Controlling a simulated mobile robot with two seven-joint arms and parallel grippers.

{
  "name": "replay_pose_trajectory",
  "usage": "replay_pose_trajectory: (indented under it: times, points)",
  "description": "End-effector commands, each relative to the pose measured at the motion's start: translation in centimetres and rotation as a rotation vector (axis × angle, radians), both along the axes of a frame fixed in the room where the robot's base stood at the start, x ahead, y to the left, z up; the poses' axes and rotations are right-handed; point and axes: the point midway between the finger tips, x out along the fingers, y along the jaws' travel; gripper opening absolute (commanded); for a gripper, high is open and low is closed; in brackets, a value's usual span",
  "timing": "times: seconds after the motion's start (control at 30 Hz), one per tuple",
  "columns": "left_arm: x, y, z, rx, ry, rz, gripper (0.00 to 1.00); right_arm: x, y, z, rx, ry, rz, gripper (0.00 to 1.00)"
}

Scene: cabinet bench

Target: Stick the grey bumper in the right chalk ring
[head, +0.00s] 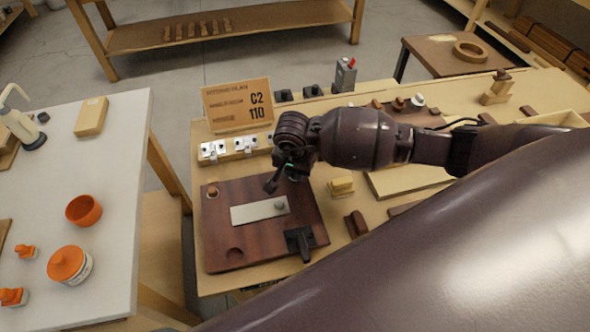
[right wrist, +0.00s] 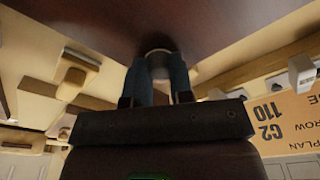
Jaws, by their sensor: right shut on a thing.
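A dark red-brown wooden panel (head: 222,222) lies on the bench. A pale strip (head: 252,212) lies on it, with a small grey round piece (head: 280,204) near its right end. My right gripper (head: 272,184) is over the panel's far edge, pointing down. In the right wrist view its fingers (right wrist: 158,70) are shut on a grey round bumper (right wrist: 158,56), close to the dark panel surface (right wrist: 150,20); I cannot tell whether it touches. Round marks show at the panel's far left (head: 212,191) and near left (head: 236,253). I cannot clearly make out a chalk ring on the right, where my gripper covers the panel. My left gripper is out of view.
A black clamp (head: 300,240) sits on the panel's near right corner. A sign (head: 238,105) and white hinge-like parts (head: 228,148) stand behind the panel. A yellow block (head: 341,187) and a brown block (head: 355,224) lie to its right. A white table (head: 110,190) is left, across a gap.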

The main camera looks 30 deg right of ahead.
Motion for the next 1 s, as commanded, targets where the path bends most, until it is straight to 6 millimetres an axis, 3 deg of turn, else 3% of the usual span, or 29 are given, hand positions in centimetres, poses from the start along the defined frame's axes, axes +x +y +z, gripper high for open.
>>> replay_pose_trajectory:
  times: [1.0]
  points:
    - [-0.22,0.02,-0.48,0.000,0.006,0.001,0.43,-0.18,0.04,-0.40,0.001,0.005,0.001,0.04]
